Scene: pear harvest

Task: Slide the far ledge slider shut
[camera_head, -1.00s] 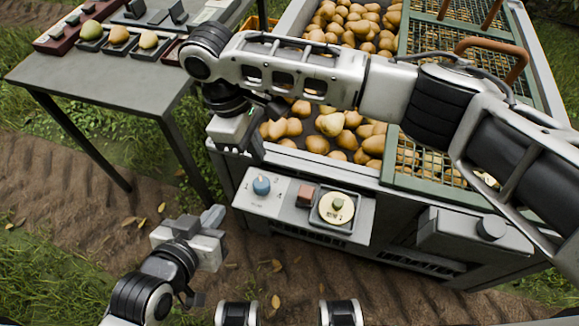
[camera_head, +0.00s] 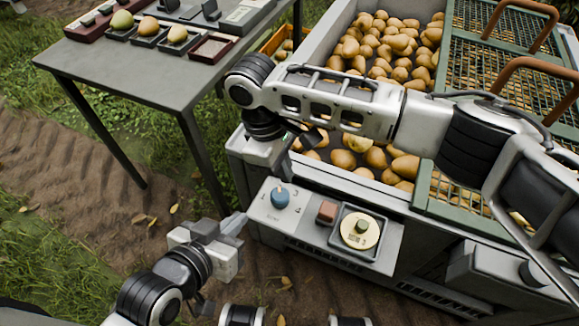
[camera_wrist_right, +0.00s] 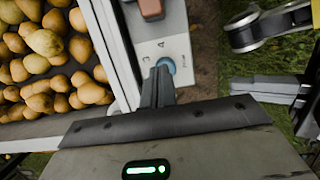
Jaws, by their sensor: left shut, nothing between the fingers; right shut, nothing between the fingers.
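No part is clearly recognisable as the far ledge slider. Two green-framed mesh panels, a far one (camera_head: 458,50) and a near one (camera_head: 425,205), lie over the right part of the pear bin (camera_head: 318,30), with brown handles (camera_head: 522,75) on top. My right gripper (camera_head: 283,168) is over the bin's near left corner, just behind the control panel (camera_head: 262,212). In the right wrist view its fingers (camera_wrist_right: 158,85) are shut and empty, overlapping the edge of the blue knob (camera_wrist_right: 166,64). My left gripper (camera_head: 238,224) is shut and empty, left of the panel above the ground.
Pears (camera_head: 385,50) fill the bin's open part. A grey table (camera_head: 110,58) with trays stands at the left. Dirt and grass lie between.

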